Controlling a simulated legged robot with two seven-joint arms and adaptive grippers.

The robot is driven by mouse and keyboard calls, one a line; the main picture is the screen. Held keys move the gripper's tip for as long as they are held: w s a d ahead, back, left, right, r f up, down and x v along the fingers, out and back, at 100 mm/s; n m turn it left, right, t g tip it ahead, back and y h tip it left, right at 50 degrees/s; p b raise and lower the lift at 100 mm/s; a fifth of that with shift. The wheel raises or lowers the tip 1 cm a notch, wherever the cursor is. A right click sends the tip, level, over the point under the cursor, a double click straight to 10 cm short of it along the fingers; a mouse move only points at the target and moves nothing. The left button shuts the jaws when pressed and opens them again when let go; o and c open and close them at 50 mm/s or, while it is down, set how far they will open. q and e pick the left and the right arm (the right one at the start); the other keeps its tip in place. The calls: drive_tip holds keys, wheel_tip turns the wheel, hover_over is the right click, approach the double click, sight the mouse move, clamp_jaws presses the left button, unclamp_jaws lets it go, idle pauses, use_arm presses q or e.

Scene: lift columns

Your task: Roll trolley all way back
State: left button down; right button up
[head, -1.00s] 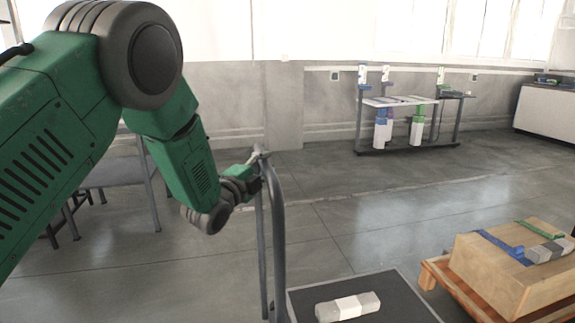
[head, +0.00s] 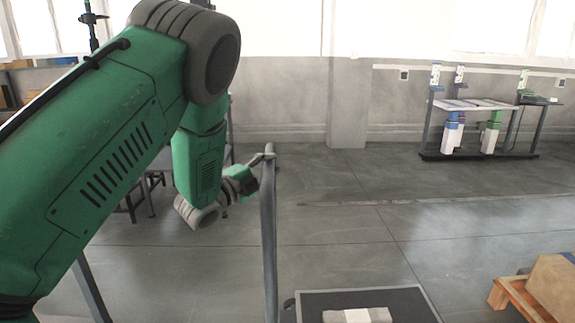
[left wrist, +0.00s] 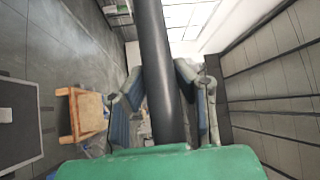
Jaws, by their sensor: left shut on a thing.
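The trolley shows in the head view as a dark flat deck (head: 405,299) with a pale rim and an upright grey tube handle (head: 268,235). A grey and white block (head: 357,315) lies on the deck. My left gripper (head: 262,160) is at the top of the handle. In the left wrist view its two fingers (left wrist: 172,105) lie on both sides of the dark handle tube (left wrist: 158,60), shut on it. The deck also shows at the left edge of the left wrist view (left wrist: 20,135). My right gripper is not in view.
A wooden pallet (head: 515,297) with a cardboard box (head: 555,285) stands right of the trolley. A rack (head: 480,104) with white and coloured columns stands by the back wall. Grey furniture (head: 150,190) is behind my left arm. The floor between trolley and rack is clear.

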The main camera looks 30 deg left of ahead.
use_arm(q)
drive_tip(key=shift+s+a+f, duration=0.4)
drive_tip(key=shift+f, duration=0.05)
drive_tip(key=shift+a, duration=0.1)
drive_tip(key=c, duration=1.4)
unclamp_jaws()
drive_tip(key=shift+o, duration=0.5)
drive_tip(key=shift+a+r, duration=0.15)
drive_tip(key=shift+a, duration=0.15)
drive_tip(key=v, duration=1.2)
drive_tip(key=shift+a, duration=0.1)
